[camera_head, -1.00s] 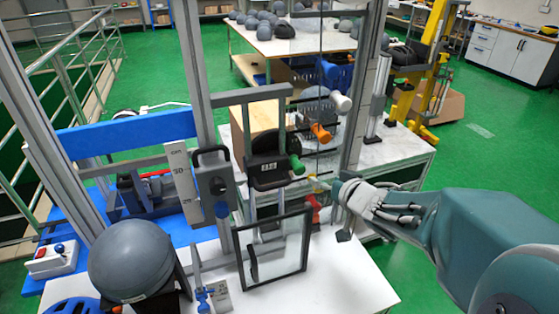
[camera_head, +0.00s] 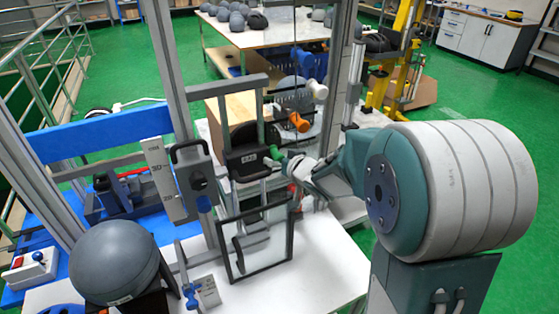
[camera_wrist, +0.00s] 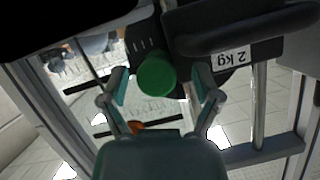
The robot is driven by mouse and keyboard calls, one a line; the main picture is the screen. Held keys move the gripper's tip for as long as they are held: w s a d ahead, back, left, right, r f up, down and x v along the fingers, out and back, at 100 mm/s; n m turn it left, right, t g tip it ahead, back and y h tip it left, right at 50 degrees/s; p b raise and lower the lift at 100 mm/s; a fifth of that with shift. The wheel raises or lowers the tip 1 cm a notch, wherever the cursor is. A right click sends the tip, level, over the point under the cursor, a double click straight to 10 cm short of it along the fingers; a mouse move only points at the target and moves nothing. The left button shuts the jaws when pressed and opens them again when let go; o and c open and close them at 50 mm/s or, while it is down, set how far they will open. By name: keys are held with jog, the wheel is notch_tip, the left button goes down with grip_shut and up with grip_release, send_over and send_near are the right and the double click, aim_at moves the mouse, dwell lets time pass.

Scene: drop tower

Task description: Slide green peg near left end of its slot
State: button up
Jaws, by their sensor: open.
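The green peg (camera_head: 274,152) sticks out of the black weight carriage (camera_head: 243,163) in the head view. My gripper (camera_wrist: 161,86) is open, with one finger on each side of the peg; a gap shows on both sides. In the head view my gripper (camera_head: 290,163) is at the peg, its fingertips small and partly hidden. The slot is not clearly visible, so I cannot tell where in it the peg sits.
An orange handle (camera_head: 298,122) and a white knob (camera_head: 318,91) are above and right of the peg. A black-framed clear panel (camera_head: 256,239) stands below. A grey upright (camera_head: 172,70) rises left; a large grey ball (camera_head: 114,262) sits at front left.

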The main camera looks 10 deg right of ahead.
jog(key=shift+d, duration=0.2)
jog(key=shift+c, duration=1.3)
grip_shut()
jog(key=shift+w+d, duration=0.1)
jog(key=shift+d, duration=0.6)
jog(key=shift+o, duration=0.4)
grip_release()
jog(key=shift+d, duration=0.1)
jog(key=shift+o, duration=0.9)
jog(key=shift+w+d, duration=0.1)
jog(key=shift+d, duration=0.15)
jog(key=shift+a, duration=0.1)
